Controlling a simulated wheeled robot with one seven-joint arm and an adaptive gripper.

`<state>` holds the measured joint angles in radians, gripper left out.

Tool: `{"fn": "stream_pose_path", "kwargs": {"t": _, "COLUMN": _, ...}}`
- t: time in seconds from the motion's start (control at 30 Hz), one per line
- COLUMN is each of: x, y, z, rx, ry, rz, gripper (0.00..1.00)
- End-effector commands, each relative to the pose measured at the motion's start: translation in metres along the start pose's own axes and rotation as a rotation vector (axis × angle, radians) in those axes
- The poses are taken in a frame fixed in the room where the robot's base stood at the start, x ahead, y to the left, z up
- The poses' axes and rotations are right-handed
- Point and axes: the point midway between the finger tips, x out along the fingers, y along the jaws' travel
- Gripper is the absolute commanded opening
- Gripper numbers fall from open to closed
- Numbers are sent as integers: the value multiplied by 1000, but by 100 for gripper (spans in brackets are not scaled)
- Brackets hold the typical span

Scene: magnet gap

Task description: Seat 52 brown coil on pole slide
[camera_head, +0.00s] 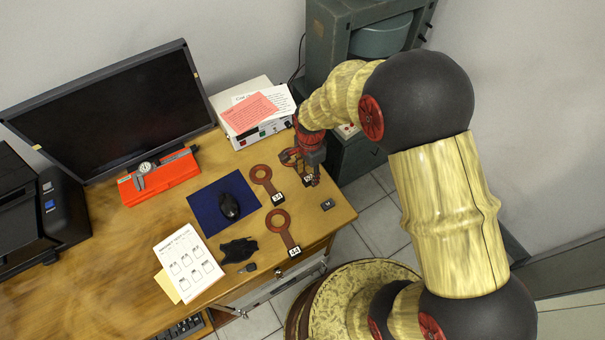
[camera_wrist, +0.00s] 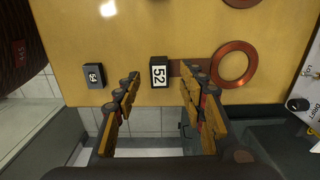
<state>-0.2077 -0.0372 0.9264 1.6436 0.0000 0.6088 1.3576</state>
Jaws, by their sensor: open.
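The brown coil is a flat ring (camera_wrist: 236,64) on a short strap ending in a black block labelled 52 (camera_wrist: 159,74). It lies on the desk near its right edge; in the head view its ring (camera_head: 288,157) is partly hidden by my gripper. My gripper (camera_head: 313,172) is over the label block. In the wrist view my gripper (camera_wrist: 161,88) is open, with its fingers on either side of the block and the right finger across the strap. I cannot tell the fingertips' height. The green magnet frame (camera_head: 335,50) stands at the back right; I cannot make out the pole slide.
Two similar coils (camera_head: 262,176) (camera_head: 279,221) lie left of my gripper. A small dark block (camera_head: 327,204) sits near the desk corner. A power box (camera_head: 250,138) with papers stands behind. A blue mat (camera_head: 205,208), mouse, monitor and orange box (camera_head: 160,179) are farther left.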

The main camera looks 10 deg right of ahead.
Motion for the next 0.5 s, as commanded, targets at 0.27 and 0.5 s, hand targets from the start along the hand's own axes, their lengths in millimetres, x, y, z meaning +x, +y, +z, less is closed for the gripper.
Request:
{"fn": "stream_pose_path", "kwargs": {"t": 0.27, "x": 17, "y": 0, "z": 0, "rx": 0, "ry": 0, "rz": -1, "gripper": 41}}
{"fn": "stream_pose_path", "kwargs": {"t": 0.5, "x": 17, "y": 0, "z": 0, "rx": -1, "ry": 0, "rz": 0, "gripper": 32}}
